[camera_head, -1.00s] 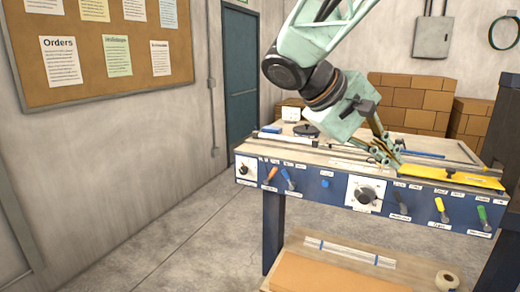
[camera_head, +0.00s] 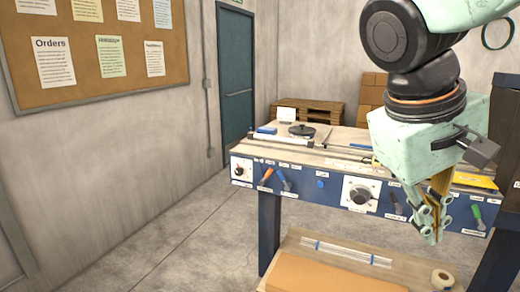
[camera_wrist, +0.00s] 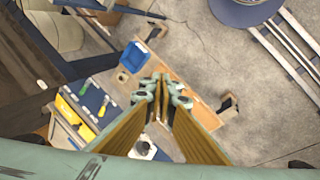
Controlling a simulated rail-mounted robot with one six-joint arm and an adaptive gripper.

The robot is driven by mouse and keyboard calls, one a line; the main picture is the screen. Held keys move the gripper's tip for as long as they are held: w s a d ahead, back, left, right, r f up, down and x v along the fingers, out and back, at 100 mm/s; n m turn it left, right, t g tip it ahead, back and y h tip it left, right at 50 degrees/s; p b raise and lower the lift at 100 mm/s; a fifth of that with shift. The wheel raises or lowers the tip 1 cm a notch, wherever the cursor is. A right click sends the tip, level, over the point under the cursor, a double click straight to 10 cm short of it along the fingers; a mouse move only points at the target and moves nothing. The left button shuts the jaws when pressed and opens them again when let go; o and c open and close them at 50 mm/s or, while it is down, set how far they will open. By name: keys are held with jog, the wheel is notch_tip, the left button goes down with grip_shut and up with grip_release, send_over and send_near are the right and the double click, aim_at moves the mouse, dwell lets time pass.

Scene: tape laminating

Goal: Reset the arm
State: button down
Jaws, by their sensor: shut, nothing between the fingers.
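My gripper (camera_head: 432,222) is shut and empty. In the head view it points down in front of the right part of the laminating table (camera_head: 340,157). It hides part of the table's front panel. In the wrist view my gripper (camera_wrist: 163,88) shows its fingertips together, over a lower shelf and the floor. A yellow strip (camera_head: 474,180) lies on the table top, partly hidden by my gripper.
A lower shelf holds a brown board (camera_head: 335,274) and a tape roll (camera_head: 442,279). Cardboard boxes (camera_head: 371,92) and a wooden pallet (camera_head: 310,110) stand behind the table. A blue tray (camera_wrist: 134,56) shows in the wrist view. The floor at left is clear.

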jog(key=s+a+f+m+t+y, duration=0.1)
jog(key=s+a+y, duration=0.1)
jog(key=s, duration=0.4)
jog(key=s+a+f+t+y, duration=0.1)
jog(key=s+a+f+y, duration=0.1)
jog(key=s+a, duration=0.3)
jog(key=shift+s+a+f+m, duration=0.15)
jog(key=shift+s+f+m, duration=0.2)
jog(key=shift+s, duration=0.3)
dwell(1.8)
